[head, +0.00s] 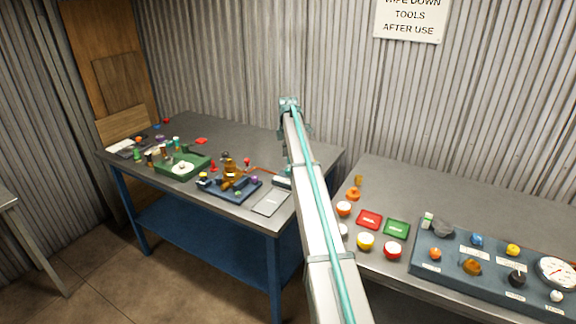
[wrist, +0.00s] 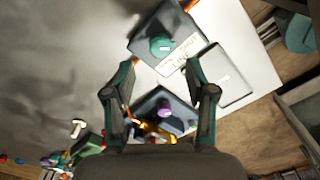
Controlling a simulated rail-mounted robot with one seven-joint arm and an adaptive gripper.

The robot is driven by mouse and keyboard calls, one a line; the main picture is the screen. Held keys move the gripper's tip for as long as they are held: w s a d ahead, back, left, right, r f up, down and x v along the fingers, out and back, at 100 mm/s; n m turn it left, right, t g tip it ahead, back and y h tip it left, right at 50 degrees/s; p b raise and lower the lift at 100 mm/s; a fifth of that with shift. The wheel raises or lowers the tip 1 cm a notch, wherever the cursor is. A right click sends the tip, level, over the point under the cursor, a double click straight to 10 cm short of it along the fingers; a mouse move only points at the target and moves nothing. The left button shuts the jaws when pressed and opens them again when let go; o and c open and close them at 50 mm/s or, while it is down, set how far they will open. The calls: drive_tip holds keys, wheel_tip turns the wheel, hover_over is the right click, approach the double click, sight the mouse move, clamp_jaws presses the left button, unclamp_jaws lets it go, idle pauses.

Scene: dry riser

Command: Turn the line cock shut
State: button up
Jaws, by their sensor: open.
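In the wrist view a round teal knob (wrist: 162,46) sits on a dark block with a white label (wrist: 180,58); its print seems to include "LINE", so this looks like the line cock. My gripper (wrist: 158,72) is open and empty, its two fingers spread apart below the knob in the picture and not closed on it. A purple knob (wrist: 165,112) on a dark base shows between the fingers. In the head view my gripper (head: 289,104) is at the arm's far end, above the left bench. My arm hides part of the bench there.
A blue board with brass pipework (head: 232,172) and a green tray (head: 182,166) stand on the left bench. A grey plate (head: 270,201) lies near its front edge. The right bench holds colored cups and a blue panel (head: 430,258) with knobs and a gauge (head: 556,272).

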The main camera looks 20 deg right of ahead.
sight(288, 169)
wheel_tip(288, 169, up, 6)
idle(0.6)
